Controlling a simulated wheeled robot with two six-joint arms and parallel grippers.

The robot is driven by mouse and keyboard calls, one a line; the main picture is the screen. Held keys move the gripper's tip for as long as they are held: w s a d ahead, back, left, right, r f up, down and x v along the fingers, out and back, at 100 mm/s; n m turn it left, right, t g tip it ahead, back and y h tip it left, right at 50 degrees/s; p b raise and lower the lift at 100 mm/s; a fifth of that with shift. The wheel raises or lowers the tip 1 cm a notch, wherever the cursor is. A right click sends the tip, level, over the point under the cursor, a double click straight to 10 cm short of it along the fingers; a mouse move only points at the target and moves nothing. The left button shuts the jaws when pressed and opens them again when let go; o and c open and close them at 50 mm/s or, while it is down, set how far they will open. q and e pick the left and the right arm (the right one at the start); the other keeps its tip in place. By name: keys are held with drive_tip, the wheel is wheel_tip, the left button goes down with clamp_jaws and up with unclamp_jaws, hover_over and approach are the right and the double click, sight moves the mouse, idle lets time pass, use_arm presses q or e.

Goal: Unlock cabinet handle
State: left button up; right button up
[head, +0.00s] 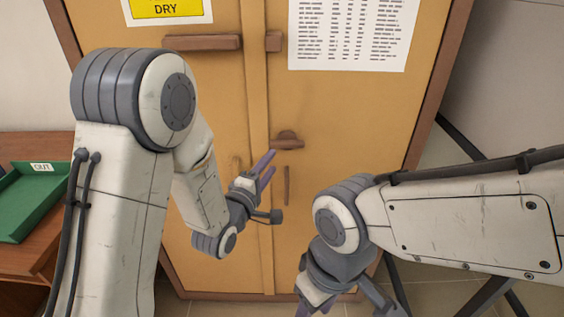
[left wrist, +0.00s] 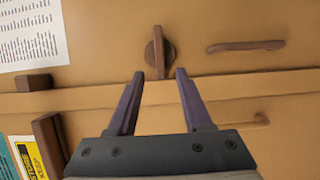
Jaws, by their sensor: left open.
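The tan cabinet (head: 330,110) has two doors with a vertical seam between them. A brown turn handle (head: 287,139), a bar on a round base, sits on the right door just beside the seam; its bar lies level, across the seam's direction. It also shows in the left wrist view (left wrist: 158,52), just beyond the fingertips and lined up with the gap between them. My left gripper (head: 268,167) is open and empty, a little below the turn handle and apart from it. My right gripper (head: 335,305) is low at the bottom edge, partly cut off, away from the handle.
Slim pull handles are on the right door (head: 287,185) and left door (head: 236,165). A brown bar (head: 203,42) and a block (head: 273,41) sit higher up. A green tray (head: 30,200) lies on a brown table (head: 35,145) at left.

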sight(284, 146)
use_arm(q)
drive_tip(key=p+x, duration=0.1)
drive_tip(key=x, duration=0.6)
drive_tip(key=shift+w+r, duration=0.1)
drive_tip(key=shift+w+d, duration=0.15)
drive_tip(key=shift+w, duration=0.2)
clamp_jaws()
